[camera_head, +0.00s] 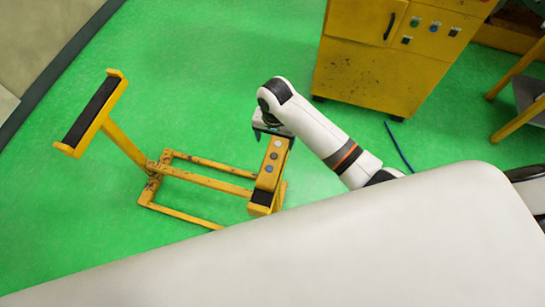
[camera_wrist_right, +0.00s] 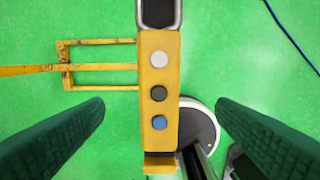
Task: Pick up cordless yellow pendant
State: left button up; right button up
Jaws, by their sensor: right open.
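The yellow pendant (camera_head: 267,181) is an upright-looking yellow box with a column of round buttons and a black end, at the right end of a yellow frame stand (camera_head: 206,173). In the right wrist view the pendant (camera_wrist_right: 158,75) shows white, dark and blue buttons. My right gripper (camera_head: 270,134) is at the pendant's far end in the head view. In the wrist view its two dark green fingers (camera_wrist_right: 160,104) are spread wide, one on each side of the pendant, with green floor showing in the gaps. My left gripper is not in view.
A yellow cabinet (camera_head: 380,65) with buttons stands at the back. A blue cable (camera_head: 399,148) lies on the green floor. The stand's raised arm carries a black-padded bar (camera_head: 91,108) at left. A yellow-legged table stands at the far right. The floor left of the stand is clear.

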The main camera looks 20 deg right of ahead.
send_over(273, 157)
jog(key=f, duration=0.4)
jog(key=shift+w+d+f, duration=0.3)
jog(key=shift+d+f, duration=0.05)
jog(key=shift+f, duration=0.05)
jog(key=shift+s+a+f+p, duration=0.15)
jog(key=shift+f+p, duration=0.05)
jog(key=shift+f, duration=1.15)
jog(key=shift+s+a+f+p, duration=0.15)
jog(key=shift+f, duration=1.15)
jog(key=shift+r, duration=0.1)
jog(key=c, duration=1.4)
